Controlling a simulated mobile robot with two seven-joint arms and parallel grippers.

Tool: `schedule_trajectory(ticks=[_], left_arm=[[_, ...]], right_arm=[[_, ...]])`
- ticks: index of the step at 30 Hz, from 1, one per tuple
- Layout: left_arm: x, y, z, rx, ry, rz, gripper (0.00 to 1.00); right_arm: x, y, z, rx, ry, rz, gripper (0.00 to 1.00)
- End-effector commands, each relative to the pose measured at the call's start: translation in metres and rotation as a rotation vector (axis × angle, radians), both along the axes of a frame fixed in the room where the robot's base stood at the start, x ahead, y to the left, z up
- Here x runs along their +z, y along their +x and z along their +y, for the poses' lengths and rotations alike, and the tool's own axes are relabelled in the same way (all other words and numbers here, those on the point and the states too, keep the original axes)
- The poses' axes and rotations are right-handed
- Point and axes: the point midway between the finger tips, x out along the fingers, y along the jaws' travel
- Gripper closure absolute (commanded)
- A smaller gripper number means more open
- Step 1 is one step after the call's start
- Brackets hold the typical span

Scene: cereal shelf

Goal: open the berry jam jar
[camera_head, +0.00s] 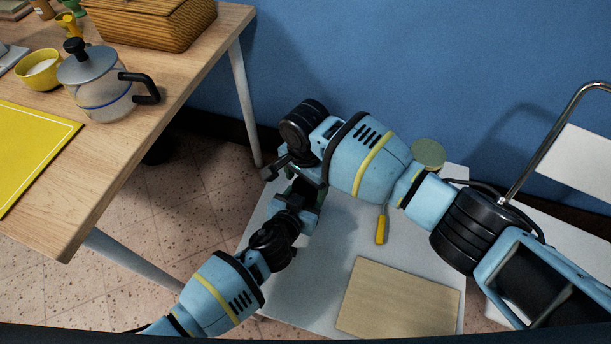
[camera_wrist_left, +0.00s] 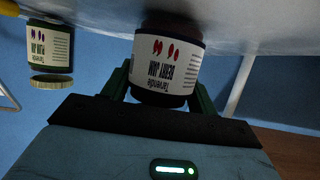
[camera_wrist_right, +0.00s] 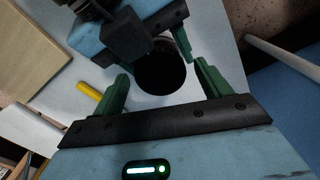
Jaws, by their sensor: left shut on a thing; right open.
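The berry jam jar (camera_wrist_left: 167,65) shows upside down in the left wrist view, with a white label and dark red contents. My left gripper (camera_wrist_left: 160,90) is shut around it, one finger on each side; its base appears at the white table. In the right wrist view the jar's round, dark top (camera_wrist_right: 160,74) lies between the spread fingers of my right gripper (camera_wrist_right: 161,88). I cannot tell whether that top is a lid or an open mouth. In the head view my right gripper (camera_head: 290,168) is just above my left gripper (camera_head: 303,200), and they hide the jar.
A second jar with a pale lid (camera_head: 428,153) stands on the white table (camera_head: 305,285), behind my right arm. A yellow-handled tool (camera_head: 381,230) and a wooden board (camera_head: 399,298) lie there. A wooden table (camera_head: 75,225) with a glass pot (camera_head: 100,95) stands left; a chair (camera_head: 575,150) stands right.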

Motion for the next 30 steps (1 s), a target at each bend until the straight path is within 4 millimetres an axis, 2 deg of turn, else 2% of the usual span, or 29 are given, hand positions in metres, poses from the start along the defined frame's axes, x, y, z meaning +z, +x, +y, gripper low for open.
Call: schedule_trajectory(ticks=[5, 15, 19, 22, 30], left_arm=[[-0.0008, -0.0002, 0.0005, 0.001, 0.001, 0.002, 1.00], [-0.0008, -0.0002, 0.0005, 0.001, 0.001, 0.002, 1.00], [-0.0008, -0.0002, 0.0005, 0.001, 0.001, 0.002, 1.00], [-0.0008, -0.0002, 0.0006, 0.001, 0.001, 0.002, 1.00], [-0.0008, -0.0002, 0.0006, 0.001, 0.001, 0.002, 1.00]], right_arm=[[-0.0001, -0.0002, 0.0002, 0.000, 0.001, 0.001, 0.24], [0.0001, -0.0001, 0.0002, 0.000, 0.001, 0.001, 0.68], [0.0001, -0.0002, 0.0002, 0.015, 0.001, 0.001, 0.70], [0.0000, -0.0004, 0.0002, 0.091, 0.001, 0.001, 0.70], [0.0003, -0.0004, 0.0005, 0.507, 0.001, 0.001, 0.70]])
